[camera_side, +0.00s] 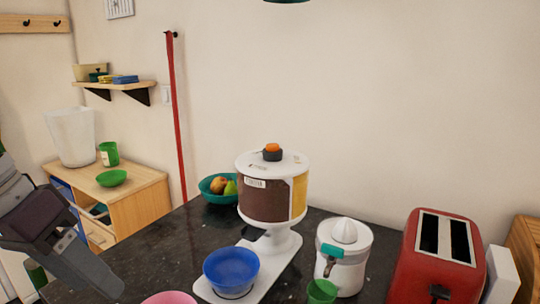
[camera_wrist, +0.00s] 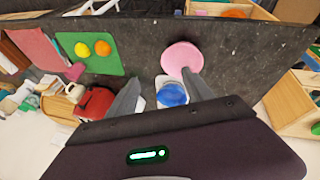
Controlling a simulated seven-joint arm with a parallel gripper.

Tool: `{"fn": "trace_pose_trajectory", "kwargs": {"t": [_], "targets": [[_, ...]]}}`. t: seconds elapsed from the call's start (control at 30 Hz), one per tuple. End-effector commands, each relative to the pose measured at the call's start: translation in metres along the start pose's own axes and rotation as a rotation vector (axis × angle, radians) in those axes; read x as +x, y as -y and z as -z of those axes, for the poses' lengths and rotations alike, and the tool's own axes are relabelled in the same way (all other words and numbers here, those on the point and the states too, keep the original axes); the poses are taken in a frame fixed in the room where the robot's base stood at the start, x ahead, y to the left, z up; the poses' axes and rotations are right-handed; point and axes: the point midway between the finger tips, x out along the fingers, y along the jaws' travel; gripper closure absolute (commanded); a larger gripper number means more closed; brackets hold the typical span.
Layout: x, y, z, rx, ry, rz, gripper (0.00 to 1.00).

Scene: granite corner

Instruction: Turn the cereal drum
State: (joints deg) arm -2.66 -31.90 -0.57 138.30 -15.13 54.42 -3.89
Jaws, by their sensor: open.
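The cereal drum (camera_side: 272,200) stands on a white stand on the dark counter in the side view. It has a white lid with an orange and black knob (camera_side: 272,152), a brown section and a yellow section. A blue bowl (camera_side: 231,270) sits on the stand's white base, below and left of the drum. The blue bowl also shows in the wrist view (camera_wrist: 172,95), between my fingers. My gripper (camera_side: 117,288) is at the left of the side view, well apart from the drum. In the wrist view my gripper (camera_wrist: 160,77) is open and empty. I cannot make out the drum there.
A pink bowl (camera_side: 170,298) is in front of the stand. A white juicer (camera_side: 343,255), a green cup (camera_side: 321,292) and a red toaster (camera_side: 437,260) stand right. A teal fruit bowl (camera_side: 214,190) is behind. A green mat (camera_wrist: 90,54) holds two fruits.

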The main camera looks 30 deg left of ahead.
Motion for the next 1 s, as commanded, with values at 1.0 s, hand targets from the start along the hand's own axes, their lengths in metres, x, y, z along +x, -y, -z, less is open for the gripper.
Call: {"fn": "trace_pose_trajectory", "kwargs": {"t": [1.0], "targets": [[0.129,-0.064,0.423,-1.913,0.776,-1.202,0.33]]}}
